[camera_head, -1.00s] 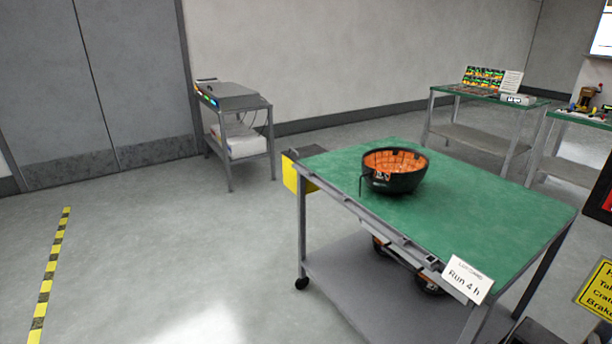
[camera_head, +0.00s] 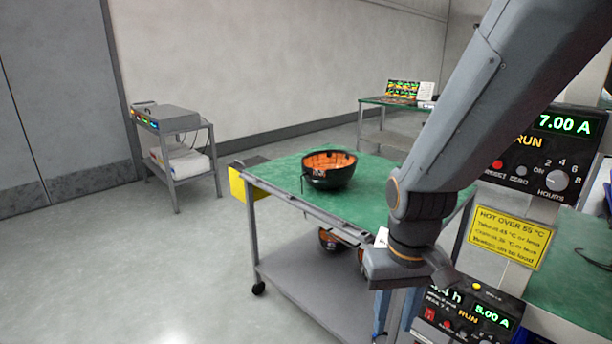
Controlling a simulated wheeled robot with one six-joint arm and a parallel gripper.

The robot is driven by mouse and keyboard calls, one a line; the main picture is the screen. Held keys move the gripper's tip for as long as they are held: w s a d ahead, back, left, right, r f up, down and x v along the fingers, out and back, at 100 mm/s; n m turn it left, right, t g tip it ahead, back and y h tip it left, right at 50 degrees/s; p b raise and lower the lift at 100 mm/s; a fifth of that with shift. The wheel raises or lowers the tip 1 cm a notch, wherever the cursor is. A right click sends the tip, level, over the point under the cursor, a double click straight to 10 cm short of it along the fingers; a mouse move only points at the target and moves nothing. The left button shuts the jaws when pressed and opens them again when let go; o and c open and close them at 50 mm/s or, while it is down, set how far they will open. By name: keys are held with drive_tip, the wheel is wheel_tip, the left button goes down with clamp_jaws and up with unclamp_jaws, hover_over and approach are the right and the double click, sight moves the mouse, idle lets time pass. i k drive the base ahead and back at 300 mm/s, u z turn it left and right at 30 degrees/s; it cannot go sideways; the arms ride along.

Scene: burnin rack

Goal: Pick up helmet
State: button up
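A black helmet with an orange inside (camera_head: 330,172) lies open side up on the green top of a grey cart (camera_head: 285,172), near its far left part. A strap hangs at its left side. More black and orange helmets (camera_head: 331,240) show on the cart's lower shelf, partly hidden by the cart's front rail and my arm. My gripper (camera_head: 402,268) hangs below my arm at the cart's front right, to the right of and nearer than the upper helmet, apart from it. Its fingertips are not clear.
A small grey cart (camera_head: 175,130) stands at the left. A green table (camera_head: 385,102) is behind. The left floor is clear.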

sight(326, 170)
drive_tip(key=u, duration=0.6)
drive_tip(key=k, duration=1)
drive_tip(key=u, duration=1.25)
drive_tip(key=i, duration=1.75)
drive_tip(key=z, duration=0.55)
drive_tip(key=i, duration=1.65)
drive_tip(key=z, duration=1.25)
drive_tip(key=i, duration=0.95)
drive_tip(key=z, duration=1)
